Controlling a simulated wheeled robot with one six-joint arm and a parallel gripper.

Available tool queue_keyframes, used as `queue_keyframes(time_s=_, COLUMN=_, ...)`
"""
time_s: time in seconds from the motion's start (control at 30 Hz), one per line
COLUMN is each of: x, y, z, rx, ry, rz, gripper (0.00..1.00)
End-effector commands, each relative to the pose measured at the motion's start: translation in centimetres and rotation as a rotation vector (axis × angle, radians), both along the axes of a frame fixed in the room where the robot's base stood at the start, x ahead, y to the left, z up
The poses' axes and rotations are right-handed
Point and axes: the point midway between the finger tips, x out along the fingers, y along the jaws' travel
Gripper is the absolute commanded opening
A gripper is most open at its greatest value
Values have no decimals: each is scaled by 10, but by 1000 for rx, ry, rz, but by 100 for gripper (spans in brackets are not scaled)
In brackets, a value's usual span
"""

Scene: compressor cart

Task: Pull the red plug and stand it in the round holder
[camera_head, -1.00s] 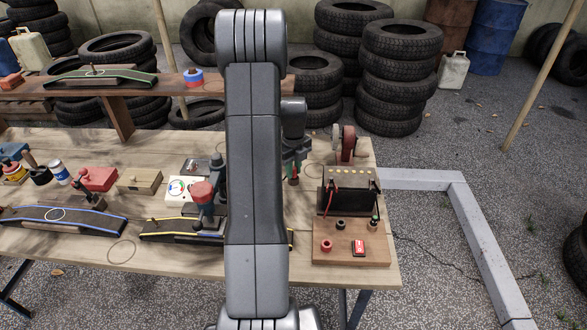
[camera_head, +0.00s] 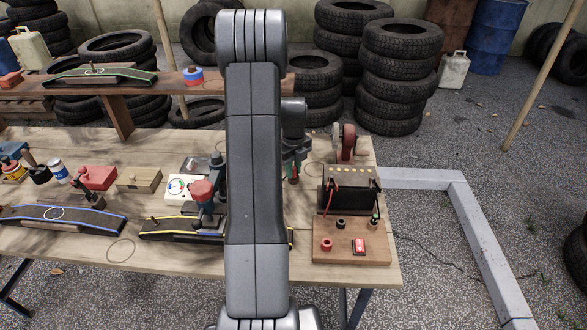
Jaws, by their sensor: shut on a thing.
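My gripper (camera_head: 293,172) is left of the black box, partly hidden behind my own arm link. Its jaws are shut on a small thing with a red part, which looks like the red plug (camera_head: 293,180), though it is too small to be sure. A wooden board (camera_head: 328,258) at the table's front right carries a red round socket (camera_head: 327,244), a black round socket (camera_head: 341,223) and a red switch (camera_head: 359,246). A green-topped piece (camera_head: 375,218) stands at its back right. I cannot tell which round piece is the holder.
The black box (camera_head: 345,200), with a red wire at its left, stands behind the board. A red reel (camera_head: 347,142) stands farther back. Left of my arm are a red-capped tool (camera_head: 203,190), a gauge box (camera_head: 178,187) and a yellow-edged ramp (camera_head: 170,228). Bare table lies left of the board.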

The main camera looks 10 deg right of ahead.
Motion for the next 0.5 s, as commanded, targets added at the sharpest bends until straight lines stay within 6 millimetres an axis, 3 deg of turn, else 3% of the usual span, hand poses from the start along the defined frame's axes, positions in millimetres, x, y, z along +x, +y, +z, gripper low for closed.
queue_keyframes(time_s=0.4, x=0, y=0, z=-1, rx=0, ry=0, rz=0, gripper=0)
queue_keyframes(time_s=0.43, x=0, y=0, z=-1, rx=0, ry=0, rz=0, gripper=27)
queue_keyframes(time_s=0.5, x=0, y=0, z=-1, rx=0, ry=0, rz=0, gripper=41)
